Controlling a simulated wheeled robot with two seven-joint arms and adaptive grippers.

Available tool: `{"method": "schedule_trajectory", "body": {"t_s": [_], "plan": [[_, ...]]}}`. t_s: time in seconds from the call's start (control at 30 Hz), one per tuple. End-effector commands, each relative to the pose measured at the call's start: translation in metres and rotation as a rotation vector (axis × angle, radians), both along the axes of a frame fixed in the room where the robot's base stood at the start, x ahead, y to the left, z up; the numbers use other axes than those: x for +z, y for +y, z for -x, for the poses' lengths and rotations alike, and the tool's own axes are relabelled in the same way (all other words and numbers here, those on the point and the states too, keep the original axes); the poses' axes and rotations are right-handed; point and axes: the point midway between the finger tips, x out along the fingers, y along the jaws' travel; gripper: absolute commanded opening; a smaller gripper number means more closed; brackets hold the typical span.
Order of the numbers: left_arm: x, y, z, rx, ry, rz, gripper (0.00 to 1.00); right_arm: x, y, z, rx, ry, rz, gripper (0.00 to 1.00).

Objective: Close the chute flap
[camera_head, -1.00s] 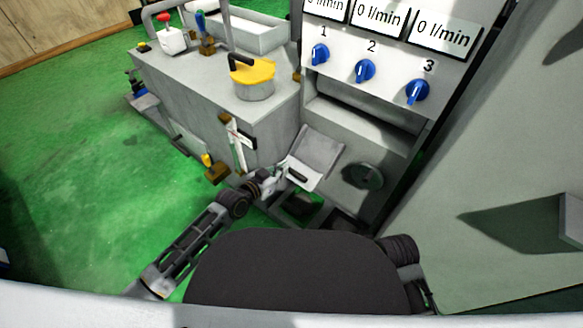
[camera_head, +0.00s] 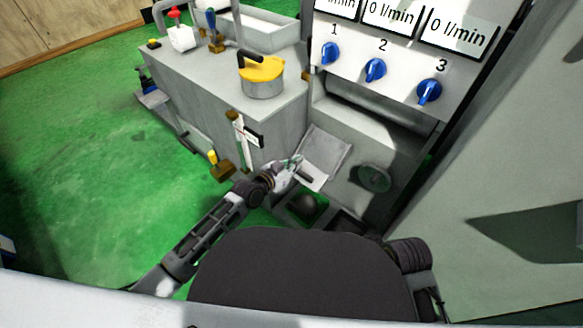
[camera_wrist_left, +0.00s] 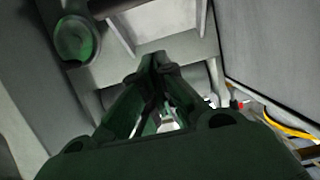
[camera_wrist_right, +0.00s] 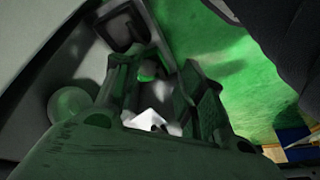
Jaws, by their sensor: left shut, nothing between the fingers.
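The chute flap (camera_head: 325,150) is a grey panel with a pale lower lip and a dark slot or handle. It hangs tilted outward at the front of the machine, low and left of the round grey-green knob (camera_head: 374,178). My left gripper (camera_head: 297,163) is shut and empty at the flap's left edge; I cannot tell whether it touches. In the left wrist view its fingertips (camera_wrist_left: 154,62) meet in front of grey machine panels. My right gripper (camera_wrist_right: 165,85) shows in its wrist view with fingers apart and nothing between them; it is hidden in the head view.
Above are blue dials (camera_head: 375,70) and flow displays (camera_head: 391,15). A grey cabinet (camera_head: 190,85) at left carries a yellow-lidded pot (camera_head: 263,78). Dark open bins (camera_head: 305,206) lie below the flap. Green floor (camera_head: 90,170) is clear at left.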

Motion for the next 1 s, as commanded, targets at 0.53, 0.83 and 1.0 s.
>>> {"method": "schedule_trajectory", "body": {"t_s": [0.53, 0.83, 1.0], "plan": [[-0.016, -0.031, -0.043, 0.001, 0.001, 0.002, 0.00, -0.049, 0.013, -0.001, -0.003, -0.043, -0.062, 0.40], [-0.033, -0.029, -0.039, 0.000, 0.004, 0.000, 0.00, -0.069, 0.019, -0.004, -0.011, -0.071, -0.093, 0.40], [-0.043, -0.025, -0.033, 0.000, 0.001, 0.000, 0.00, -0.077, 0.022, -0.006, -0.015, -0.092, -0.110, 0.40]]}}
